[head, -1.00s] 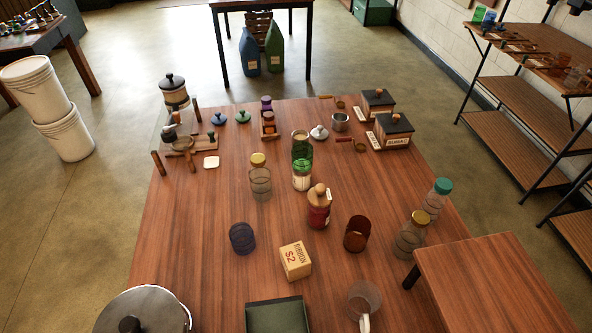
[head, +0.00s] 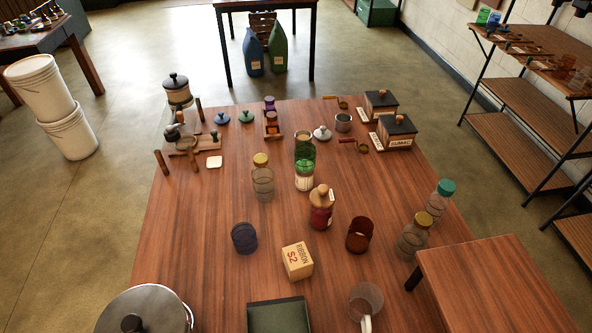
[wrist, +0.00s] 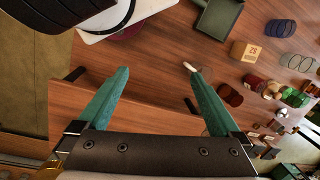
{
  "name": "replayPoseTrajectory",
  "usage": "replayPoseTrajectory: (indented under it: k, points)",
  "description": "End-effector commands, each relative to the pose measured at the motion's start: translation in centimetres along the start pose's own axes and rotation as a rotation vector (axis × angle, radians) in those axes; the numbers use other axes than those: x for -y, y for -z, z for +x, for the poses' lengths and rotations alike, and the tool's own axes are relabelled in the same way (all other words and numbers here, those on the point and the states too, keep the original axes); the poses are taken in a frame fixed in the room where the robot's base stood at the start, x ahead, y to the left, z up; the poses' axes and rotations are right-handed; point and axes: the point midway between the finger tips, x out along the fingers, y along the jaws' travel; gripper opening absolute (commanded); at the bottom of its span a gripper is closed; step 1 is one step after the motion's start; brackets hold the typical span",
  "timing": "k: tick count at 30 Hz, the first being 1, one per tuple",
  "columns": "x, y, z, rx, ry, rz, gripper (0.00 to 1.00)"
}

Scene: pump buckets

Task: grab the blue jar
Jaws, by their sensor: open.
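The blue jar (head: 244,238) is a small dark blue, see-through jar standing upright on the wooden table, left of a tan box marked S2. In the wrist view the blue jar (wrist: 281,28) shows small near the top right corner. My gripper (wrist: 159,73) shows only in the wrist view. Its two teal fingers are wide apart with nothing between them but table surface. The blue jar is well off to the right of the fingers and apart from them.
The tan box (head: 297,261) stands beside the jar, with a dark green tray (head: 279,317) in front. A lidded pot (head: 146,312) is at the front left, an amber jar (head: 359,235) to the right. The table left of the blue jar is clear.

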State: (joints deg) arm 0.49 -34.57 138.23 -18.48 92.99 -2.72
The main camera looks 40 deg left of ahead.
Motion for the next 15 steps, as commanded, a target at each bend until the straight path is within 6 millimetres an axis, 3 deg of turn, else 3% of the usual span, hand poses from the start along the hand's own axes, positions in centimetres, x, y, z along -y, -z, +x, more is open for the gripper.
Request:
replayPoseTrajectory:
  k: [5, 8, 11, 15]
  points:
    - [4.0, 2.8, 1.1, -0.101, 0.041, -0.248, 1.0]
    - [7.5, 4.3, 2.1, -0.177, 0.084, -0.407, 1.0]
    - [12.1, 5.0, 3.1, -0.264, 0.149, -0.578, 1.0]
    - [20.3, 4.2, 4.7, -0.42, 0.281, -0.835, 1.0]
